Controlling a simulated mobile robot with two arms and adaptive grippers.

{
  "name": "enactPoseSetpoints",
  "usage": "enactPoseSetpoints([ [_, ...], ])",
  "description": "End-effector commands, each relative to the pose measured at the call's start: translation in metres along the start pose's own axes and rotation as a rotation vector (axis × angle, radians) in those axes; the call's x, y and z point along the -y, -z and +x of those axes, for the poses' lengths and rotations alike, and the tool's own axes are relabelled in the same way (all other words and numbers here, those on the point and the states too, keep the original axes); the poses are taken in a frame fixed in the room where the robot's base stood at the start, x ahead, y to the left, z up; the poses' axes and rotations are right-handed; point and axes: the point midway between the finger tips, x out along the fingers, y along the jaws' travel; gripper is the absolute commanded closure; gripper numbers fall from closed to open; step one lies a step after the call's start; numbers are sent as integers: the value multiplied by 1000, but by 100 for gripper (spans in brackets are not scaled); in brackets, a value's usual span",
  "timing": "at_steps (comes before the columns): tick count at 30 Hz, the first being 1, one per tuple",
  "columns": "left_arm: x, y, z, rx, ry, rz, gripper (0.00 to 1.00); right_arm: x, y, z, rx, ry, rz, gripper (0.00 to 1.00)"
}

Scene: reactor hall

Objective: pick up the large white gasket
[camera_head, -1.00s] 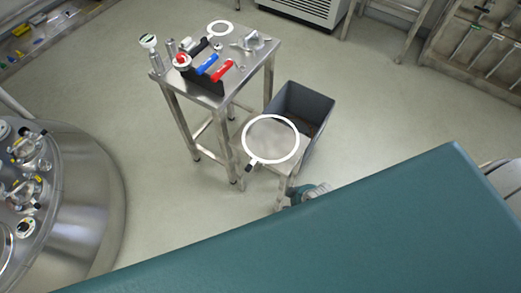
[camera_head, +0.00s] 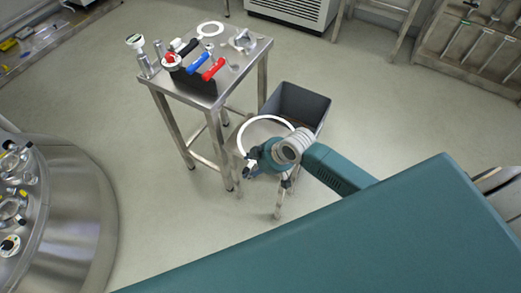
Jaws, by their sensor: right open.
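The large white gasket (camera_head: 264,118) is a white ring lying on a low metal stool beside the taller table. Its lower right part is hidden behind my right arm. My right gripper (camera_head: 250,172) is over the lower left part of the ring, close to where its small dark tab showed. The fingers are small and partly hidden, and I cannot tell whether they touch the ring. The right gripper is open. A smaller white ring (camera_head: 210,23) lies on the far part of the taller table. My left gripper is not in view.
The steel table (camera_head: 243,68) holds red, blue and black-handled tools. A dark grey bin (camera_head: 303,103) stands right behind the low stool (camera_head: 240,140). A large steel vessel (camera_head: 75,215) is at the left. The floor between is clear.

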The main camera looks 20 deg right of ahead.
Motion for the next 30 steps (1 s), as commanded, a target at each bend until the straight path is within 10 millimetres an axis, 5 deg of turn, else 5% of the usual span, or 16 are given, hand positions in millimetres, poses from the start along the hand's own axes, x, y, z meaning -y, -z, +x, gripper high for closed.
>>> enactPoseSetpoints([
  [9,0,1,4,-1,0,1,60,-1,-1,43,1,-1,1,55],
  [18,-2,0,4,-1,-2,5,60,-1,-1,48,0,-1,0,55],
  [25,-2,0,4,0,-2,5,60,-1,-1,48,0,-1,0,96],
  [30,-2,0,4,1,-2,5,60,-1,-1,48,0,-2,0,100],
])
